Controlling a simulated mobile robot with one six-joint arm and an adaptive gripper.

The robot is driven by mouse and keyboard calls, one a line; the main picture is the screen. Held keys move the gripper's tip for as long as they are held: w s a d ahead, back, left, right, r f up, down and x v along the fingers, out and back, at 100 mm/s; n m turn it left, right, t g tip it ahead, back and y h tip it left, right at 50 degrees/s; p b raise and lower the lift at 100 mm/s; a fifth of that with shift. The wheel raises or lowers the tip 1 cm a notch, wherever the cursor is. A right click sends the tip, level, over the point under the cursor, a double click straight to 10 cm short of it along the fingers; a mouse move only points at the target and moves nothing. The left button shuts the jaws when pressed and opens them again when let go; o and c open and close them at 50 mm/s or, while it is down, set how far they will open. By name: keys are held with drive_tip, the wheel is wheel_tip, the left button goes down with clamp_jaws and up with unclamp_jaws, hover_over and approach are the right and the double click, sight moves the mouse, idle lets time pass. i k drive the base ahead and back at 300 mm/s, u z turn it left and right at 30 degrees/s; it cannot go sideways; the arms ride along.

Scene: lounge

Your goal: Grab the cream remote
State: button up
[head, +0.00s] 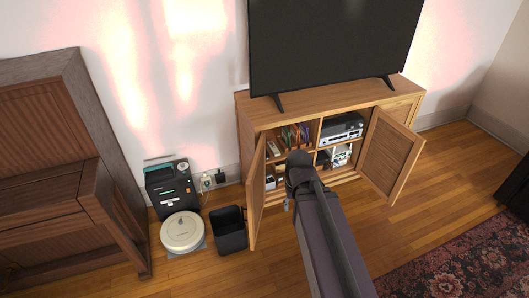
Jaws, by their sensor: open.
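I cannot make out the cream remote with certainty. A small pale item (273,148) lies on the upper left shelf of the open TV cabinet (247,105), too small to identify. My arm reaches up from the bottom of the picture and its dark joint is in front of the cabinet opening, covering part of the lower shelves. My gripper (287,204) is mostly hidden behind the arm; only a small grey part shows, low in front of the cabinet. It is open, and I see nothing held.
The cabinet's left door (257,195) and right door (391,155) stand open on either side of my arm. A TV (335,45) stands on top. A dark bin (230,232) and robot vacuum (182,232) are at left. Bare floor lies before the cabinet; a rug (460,260) lies right.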

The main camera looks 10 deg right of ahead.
sight(276, 150)
drive_tip(key=z, duration=0.15)
drive_tip(key=i, duration=0.95)
drive_tip(key=u, duration=0.85)
drive_tip(key=k, duration=0.1)
drive_tip(key=z, duration=2.65)
